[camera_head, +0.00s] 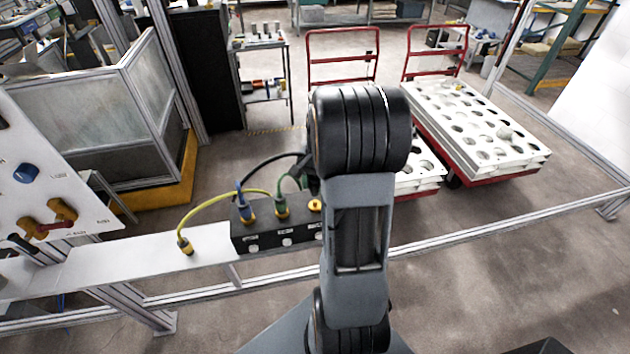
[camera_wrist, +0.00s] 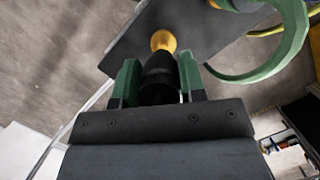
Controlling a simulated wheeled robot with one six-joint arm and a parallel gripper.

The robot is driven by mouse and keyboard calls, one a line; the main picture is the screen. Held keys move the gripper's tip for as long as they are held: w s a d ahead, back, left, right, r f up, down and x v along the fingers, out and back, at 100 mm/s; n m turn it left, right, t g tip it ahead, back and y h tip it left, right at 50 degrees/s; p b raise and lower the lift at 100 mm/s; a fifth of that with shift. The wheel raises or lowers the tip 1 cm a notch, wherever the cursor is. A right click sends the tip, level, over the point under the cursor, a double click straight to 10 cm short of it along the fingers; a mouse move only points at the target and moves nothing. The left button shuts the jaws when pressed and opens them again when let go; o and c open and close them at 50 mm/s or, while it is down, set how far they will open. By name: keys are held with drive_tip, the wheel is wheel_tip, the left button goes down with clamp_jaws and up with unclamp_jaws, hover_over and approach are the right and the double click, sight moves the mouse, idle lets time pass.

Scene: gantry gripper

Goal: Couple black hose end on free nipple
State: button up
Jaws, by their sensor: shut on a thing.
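My gripper (camera_wrist: 159,62) has green fingers and is shut on the black hose end (camera_wrist: 158,82) in the wrist view. The hose end points at a brass-yellow nipple (camera_wrist: 163,40) on the dark block (camera_wrist: 200,32). The two look lined up and very close; I cannot tell whether they touch. In the head view the free nipple (camera_head: 315,205) shows at the right end of the block (camera_head: 262,241). The black hose (camera_head: 272,162) arcs behind the block toward my gripper, which my arm mostly hides there.
A blue-ended hose (camera_head: 241,198) and a green hose (camera_head: 281,200) sit on the block's other nipples. The green hose loops close on the right in the wrist view (camera_wrist: 285,55). A yellow hose end (camera_head: 185,246) rests on the pale shelf (camera_head: 130,262). Red carts stand behind.

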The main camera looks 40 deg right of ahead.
sight(315, 201)
drive_tip(key=shift+f+b, duration=0.55)
drive_tip(key=shift+f, duration=0.55)
drive_tip(key=shift+f+b, duration=0.35)
drive_tip(key=shift+f, duration=0.6)
idle(1.3)
drive_tip(key=shift+r, duration=0.25)
drive_tip(key=shift+r+p, duration=0.45)
drive_tip(key=shift+p, duration=0.1)
idle(1.5)
drive_tip(key=shift+f, duration=0.6)
drive_tip(key=o, duration=0.9)
drive_tip(key=shift+o, duration=0.2)
